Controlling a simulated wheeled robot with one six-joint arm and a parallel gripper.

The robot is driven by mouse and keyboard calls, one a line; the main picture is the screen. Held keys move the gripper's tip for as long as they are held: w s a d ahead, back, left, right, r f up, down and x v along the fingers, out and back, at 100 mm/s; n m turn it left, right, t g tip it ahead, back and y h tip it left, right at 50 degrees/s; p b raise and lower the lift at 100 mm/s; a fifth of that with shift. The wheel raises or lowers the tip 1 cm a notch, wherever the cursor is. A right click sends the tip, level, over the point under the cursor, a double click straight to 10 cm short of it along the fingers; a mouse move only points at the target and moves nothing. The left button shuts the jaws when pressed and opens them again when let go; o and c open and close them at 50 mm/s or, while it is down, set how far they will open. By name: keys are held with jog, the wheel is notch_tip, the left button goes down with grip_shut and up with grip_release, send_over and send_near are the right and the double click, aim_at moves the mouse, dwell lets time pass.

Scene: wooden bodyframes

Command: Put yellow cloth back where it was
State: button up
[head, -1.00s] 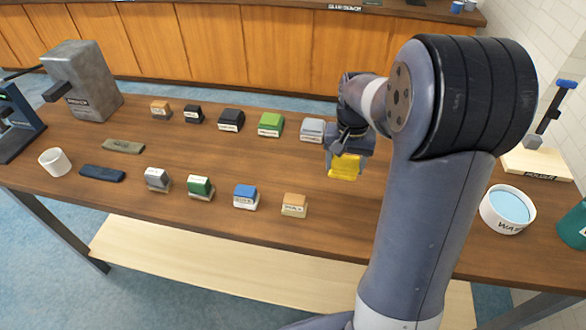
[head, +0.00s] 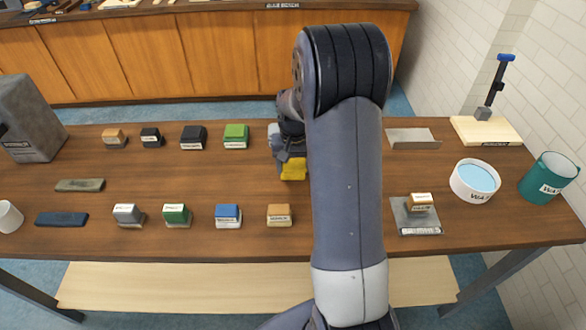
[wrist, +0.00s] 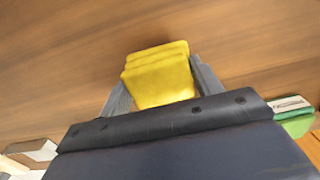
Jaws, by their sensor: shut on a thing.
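The yellow cloth (head: 293,169) is a folded pad held above the wooden table, near its middle. In the wrist view the yellow cloth (wrist: 158,75) sits between the two grey fingers of my gripper (wrist: 160,88). My gripper (head: 290,158) is shut on it in the head view, partly hidden by my arm. Below the cloth in the wrist view is bare wood.
Labelled blocks stand in two rows, including a green one (head: 236,135), a blue one (head: 228,215) and a tan one (head: 279,214). At right are a metal plate (head: 413,137), a plate with a small block (head: 415,218), a white water bowl (head: 475,182) and a green bin (head: 548,178).

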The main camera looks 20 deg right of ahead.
aim_at(293, 165)
jog(key=shift+f, duration=1)
jog(key=shift+f, duration=0.2)
jog(key=o, duration=0.9)
jog(key=shift+o, duration=0.2)
jog(key=shift+r, duration=0.1)
notch_tip(293, 165, up, 12)
jog(key=shift+r+b, duration=0.1)
jog(key=shift+b, duration=0.4)
